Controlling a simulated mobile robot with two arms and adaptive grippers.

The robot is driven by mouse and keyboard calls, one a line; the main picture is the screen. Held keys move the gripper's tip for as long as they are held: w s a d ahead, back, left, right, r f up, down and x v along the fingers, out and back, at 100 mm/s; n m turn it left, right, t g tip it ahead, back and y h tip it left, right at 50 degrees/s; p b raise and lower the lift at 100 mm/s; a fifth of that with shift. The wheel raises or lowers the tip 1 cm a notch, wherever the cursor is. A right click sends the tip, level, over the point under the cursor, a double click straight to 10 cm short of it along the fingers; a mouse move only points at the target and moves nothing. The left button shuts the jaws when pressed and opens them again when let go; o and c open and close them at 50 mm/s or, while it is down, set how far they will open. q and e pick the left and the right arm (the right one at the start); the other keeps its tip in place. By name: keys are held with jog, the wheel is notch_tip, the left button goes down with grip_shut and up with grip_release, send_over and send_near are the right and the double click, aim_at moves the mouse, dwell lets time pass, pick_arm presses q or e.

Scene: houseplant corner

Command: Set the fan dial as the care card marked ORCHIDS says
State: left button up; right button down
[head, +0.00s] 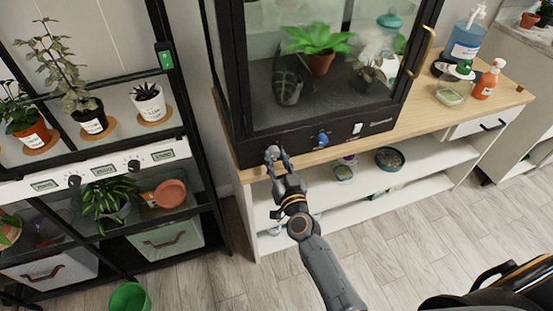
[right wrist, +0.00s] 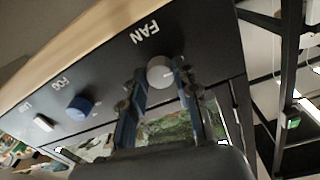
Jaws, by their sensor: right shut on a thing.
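The fan dial (right wrist: 160,72) is a grey round knob with a pale pointer line, beside the label FAN on the cabinet's black front panel (right wrist: 115,65). My right gripper (right wrist: 160,80) has its two fingers on either side of the dial, shut on it. In the head view my right gripper (head: 275,154) reaches the lower left of the glass cabinet (head: 245,130) and mostly hides the dial. No care card reading ORCHIDS can be made out. My left gripper is not in view.
A blue fog knob (right wrist: 78,107) and a white switch (right wrist: 43,123) sit along the same panel. The cabinet stands on a wooden-topped bench (head: 425,104). A black plant rack (head: 190,110) stands close on the left.

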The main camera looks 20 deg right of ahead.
jog(key=shift+m, duration=0.4)
jog(key=m+p, duration=0.1)
jog(key=m, duration=0.2)
jog(key=shift+r+m, duration=0.1)
jog(key=shift+m, duration=0.3)
jog(key=m, duration=0.2)
jog(key=shift+m+p, duration=0.35)
jog(key=shift+m, duration=0.05)
jog(key=m, duration=0.6)
jog(key=m+y, duration=0.1)
jog(key=m, duration=0.2)
jog(key=shift+g, duration=0.3)
jog(key=m+b, duration=0.1)
jog(key=m, duration=0.5)
jog(key=shift+r+m, duration=0.1)
jog(key=shift+m, duration=0.2)
jog(key=c, duration=1)
grip_release()
